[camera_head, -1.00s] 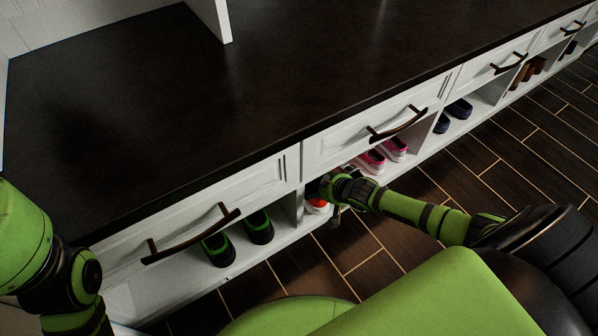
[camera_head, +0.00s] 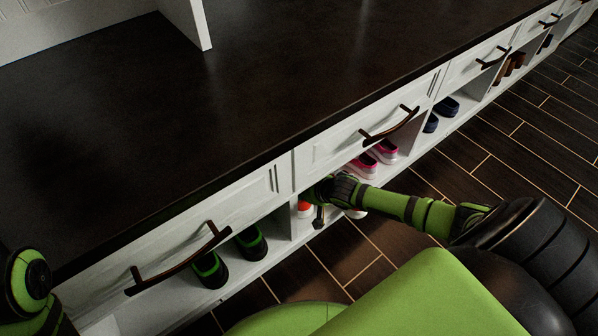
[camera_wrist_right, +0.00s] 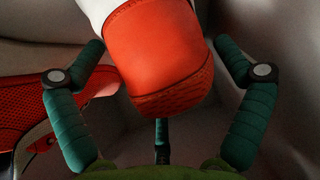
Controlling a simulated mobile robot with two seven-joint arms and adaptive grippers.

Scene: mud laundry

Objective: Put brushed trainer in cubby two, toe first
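The orange-red trainer with white (camera_wrist_right: 165,55) fills the upper middle of the right wrist view, its rounded end facing my palm. My right gripper (camera_wrist_right: 160,48) has its fingers spread on either side of it; narrow gaps show, though contact at the tips is hard to judge. In the head view, my right gripper (camera_head: 320,196) is at the opening of the second cubby from the left, beside the orange trainer (camera_head: 305,209). My forearm hides part of that cubby. A second red, mesh-like shoe (camera_wrist_right: 28,100) is at the left of the wrist view. My left gripper is out of view.
Pink shoes (camera_head: 372,160) stand right of my right gripper. Black-green shoes (camera_head: 250,243) fill the left cubby; navy shoes (camera_head: 440,113) are farther right. A drawer handle (camera_head: 390,125) juts out above. The dark bench top (camera_head: 230,110) is clear.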

